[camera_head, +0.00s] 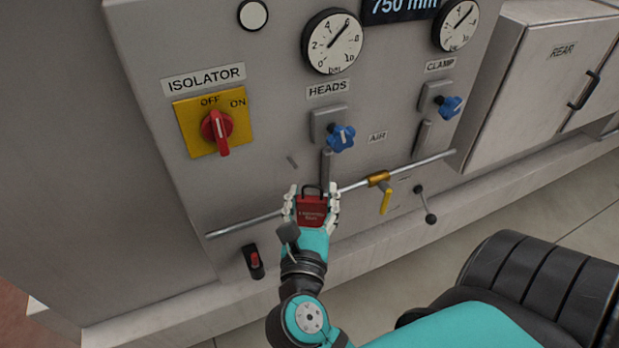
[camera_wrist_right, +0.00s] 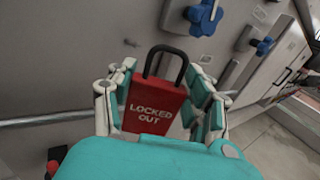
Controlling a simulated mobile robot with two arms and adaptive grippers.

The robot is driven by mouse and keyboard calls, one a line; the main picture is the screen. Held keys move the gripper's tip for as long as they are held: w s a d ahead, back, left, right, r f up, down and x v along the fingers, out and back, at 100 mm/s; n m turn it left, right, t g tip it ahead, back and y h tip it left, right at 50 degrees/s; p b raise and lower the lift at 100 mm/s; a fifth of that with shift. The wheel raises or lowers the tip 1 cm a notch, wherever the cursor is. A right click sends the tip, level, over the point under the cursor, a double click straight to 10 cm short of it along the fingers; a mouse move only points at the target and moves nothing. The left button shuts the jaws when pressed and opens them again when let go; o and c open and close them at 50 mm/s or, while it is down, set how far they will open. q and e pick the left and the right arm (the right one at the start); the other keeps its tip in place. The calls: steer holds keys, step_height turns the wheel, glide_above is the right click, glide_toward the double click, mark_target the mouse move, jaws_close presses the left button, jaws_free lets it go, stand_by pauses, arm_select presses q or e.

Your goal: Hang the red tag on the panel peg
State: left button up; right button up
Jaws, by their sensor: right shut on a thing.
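The red tag (camera_head: 311,210) is a padlock-shaped block with a dark loop on top, and it reads LOCKED OUT in the right wrist view (camera_wrist_right: 153,105). My right gripper (camera_head: 312,203) is shut on the tag, with pale fingers on both sides and the loop upward and free. A short grey peg (camera_head: 291,162) sticks out of the panel; it appears small in the right wrist view (camera_wrist_right: 131,42). The loop shows below and right of the peg in the head view, apart from it. Depth between them is hard to tell. My left gripper is not in view.
A horizontal pipe (camera_head: 236,227) with a yellow-handled valve (camera_head: 386,194) crosses the panel behind my gripper. The yellow isolator switch (camera_head: 208,123) is up left. Blue knobs (camera_head: 341,138) and a grey bar stand near the peg's right. A red-and-black switch (camera_head: 254,260) is lower left.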

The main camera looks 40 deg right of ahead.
mark_target(294, 172)
steer(key=shift+d, duration=0.1)
steer(key=shift+w, duration=0.25)
steer(key=shift+w+d+f+b, duration=0.15)
steer(key=shift+w+d+b, duration=0.2)
steer(key=shift+w, duration=0.8)
steer(key=shift+w+d+f+b, duration=0.15)
steer(key=shift+w+b, duration=0.3)
steer(key=shift+w, duration=0.75)
steer(key=shift+w+d+f+b, duration=0.1)
steer(key=shift+w+d+b, duration=0.3)
steer(key=shift+w, duration=0.75)
steer(key=shift+r, duration=0.15)
steer(key=shift+c, duration=1.1)
steer(key=shift+w, duration=0.15)
steer(key=shift+c, duration=0.7)
steer(key=shift+w+f+p, duration=0.2)
steer(key=shift+w+p, duration=0.1)
steer(key=shift+p, duration=0.15)
jaws_close()
steer(key=shift+w+d+f, duration=0.1)
steer(key=shift+w+f, duration=0.15)
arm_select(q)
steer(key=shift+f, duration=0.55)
arm_select(e)
steer(key=shift+f, duration=0.1)
